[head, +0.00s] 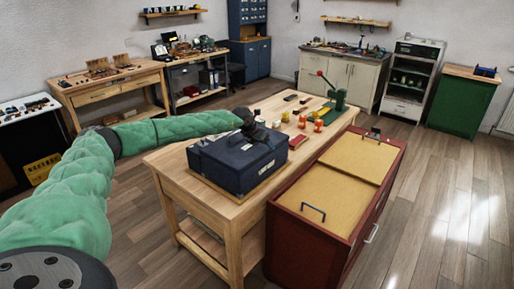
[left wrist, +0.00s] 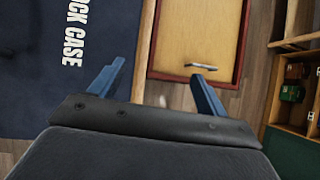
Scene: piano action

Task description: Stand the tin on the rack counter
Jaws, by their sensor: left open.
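My left gripper (head: 246,118) is above the dark blue case (head: 238,162) on the wooden workbench. In the left wrist view its two blue fingers (left wrist: 155,88) are spread apart with nothing held between them. Small orange containers (head: 318,125) stand on the bench behind the case; I cannot tell whether one is the tin. A grey rack (head: 408,80) with shelves stands at the back right; I cannot tell for certain that its top is the rack counter. My right gripper is not in view.
A red cabinet (head: 358,212) with tan panels and handles stands right of the bench, with its handle also in the left wrist view (left wrist: 201,67). A green vise-like tool (head: 337,97) is at the bench's far end. The floor (head: 440,190) at right is clear.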

